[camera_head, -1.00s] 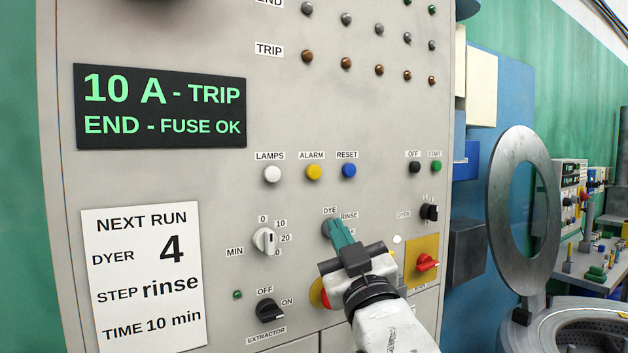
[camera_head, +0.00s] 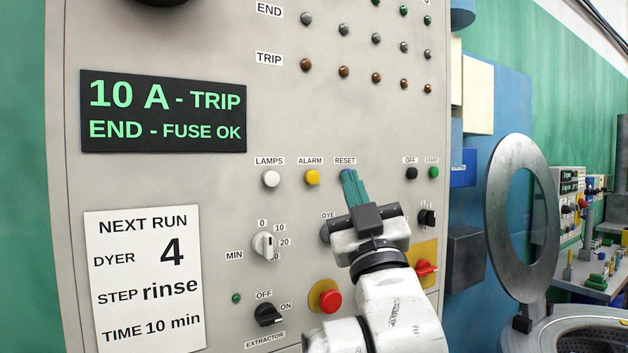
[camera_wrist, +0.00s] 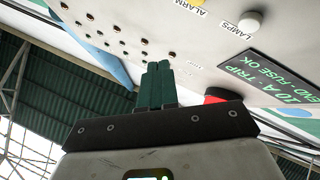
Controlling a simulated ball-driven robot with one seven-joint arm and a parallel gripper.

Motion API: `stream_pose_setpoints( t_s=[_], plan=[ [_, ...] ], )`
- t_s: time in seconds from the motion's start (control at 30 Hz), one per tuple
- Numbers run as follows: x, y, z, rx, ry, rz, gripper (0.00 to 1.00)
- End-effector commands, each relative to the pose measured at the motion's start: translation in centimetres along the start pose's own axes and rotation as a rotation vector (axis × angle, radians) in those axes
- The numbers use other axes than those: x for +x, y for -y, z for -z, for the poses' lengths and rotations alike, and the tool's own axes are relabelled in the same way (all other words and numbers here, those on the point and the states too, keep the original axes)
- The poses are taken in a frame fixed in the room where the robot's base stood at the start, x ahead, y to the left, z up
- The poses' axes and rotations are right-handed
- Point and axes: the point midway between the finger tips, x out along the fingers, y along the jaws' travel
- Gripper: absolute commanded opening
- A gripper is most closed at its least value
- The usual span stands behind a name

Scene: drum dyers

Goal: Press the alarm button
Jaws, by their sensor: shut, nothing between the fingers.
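The yellow alarm button (camera_head: 312,177) is on the grey panel under the ALARM label, between the white lamps button (camera_head: 271,179) and the blue reset button (camera_head: 344,174). In the wrist view only part of the alarm button (camera_wrist: 199,3) shows at the top edge. My gripper (camera_head: 348,174) has its green fingers shut and empty. In the head view its tips overlap the reset button and hide most of it, to the right of the alarm button. I cannot tell whether they touch the panel. The fingers (camera_wrist: 158,65) point upward in the wrist view.
Below are the white MIN knob (camera_head: 264,245), the black extractor knob (camera_head: 268,314) and a red mushroom button (camera_head: 329,301). The off button (camera_head: 411,173) and start button (camera_head: 433,172) are to the right. A display (camera_head: 163,112) reads 10 A - TRIP.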

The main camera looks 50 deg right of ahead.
Motion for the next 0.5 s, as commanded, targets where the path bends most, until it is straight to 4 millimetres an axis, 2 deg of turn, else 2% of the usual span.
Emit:
stream_pose_setpoints(
  t_s=[0.5],
  plan=[
    [4.3,3.3,-3.4,0.000,0.001,0.000,0.00]
  ],
)
